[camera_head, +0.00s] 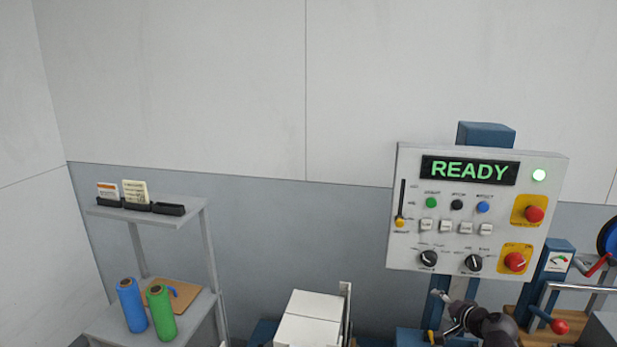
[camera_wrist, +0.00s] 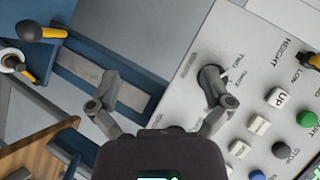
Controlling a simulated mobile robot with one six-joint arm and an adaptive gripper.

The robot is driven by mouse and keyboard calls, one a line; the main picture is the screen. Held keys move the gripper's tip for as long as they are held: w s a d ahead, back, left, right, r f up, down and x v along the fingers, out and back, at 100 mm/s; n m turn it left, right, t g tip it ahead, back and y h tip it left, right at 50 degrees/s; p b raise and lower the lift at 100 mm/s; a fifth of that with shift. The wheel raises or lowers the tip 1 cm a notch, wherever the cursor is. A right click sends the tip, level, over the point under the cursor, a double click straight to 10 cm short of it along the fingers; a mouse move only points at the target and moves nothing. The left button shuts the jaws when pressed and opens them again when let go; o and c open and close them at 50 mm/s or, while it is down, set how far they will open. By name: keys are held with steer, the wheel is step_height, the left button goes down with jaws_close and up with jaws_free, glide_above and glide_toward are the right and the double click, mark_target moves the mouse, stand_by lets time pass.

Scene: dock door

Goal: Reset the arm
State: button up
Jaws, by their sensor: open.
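My gripper (camera_wrist: 165,95) is open and empty in the wrist view, its two fingers spread apart. In the head view my gripper (camera_head: 449,312) shows small and dark below the control panel (camera_head: 408,232). The panel is white, with a lit READY display (camera_head: 469,171). In the wrist view the right finger lies in front of or close beside a black knob (camera_wrist: 210,82); I cannot tell whether they touch. This seems to be the panel's lower left knob (camera_head: 428,259). The left finger is over the blue post area.
A grey shelf (camera_head: 190,217) with blue (camera_head: 131,306) and green (camera_head: 161,312) rolls stands at the left. A white box (camera_head: 309,318) sits low in the middle. A red-handled lever (camera_head: 597,265) is at the right. Yellow-black handles (camera_wrist: 40,31) show in the wrist view.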

steer(key=s+a+f+n+g+h, duration=0.2)
steer(key=s+a+f+n+g, duration=0.3)
steer(key=a, duration=0.4)
steer(key=s+a+f+n+g+h, duration=0.2)
steer(key=s+a+f+n+g, duration=0.3)
steer(key=a, duration=0.5)
steer(key=s+f+g, duration=0.1)
steer(key=g, duration=0.1)
steer(key=shift+s+a+g, duration=0.15)
steer(key=shift+g, duration=0.15)
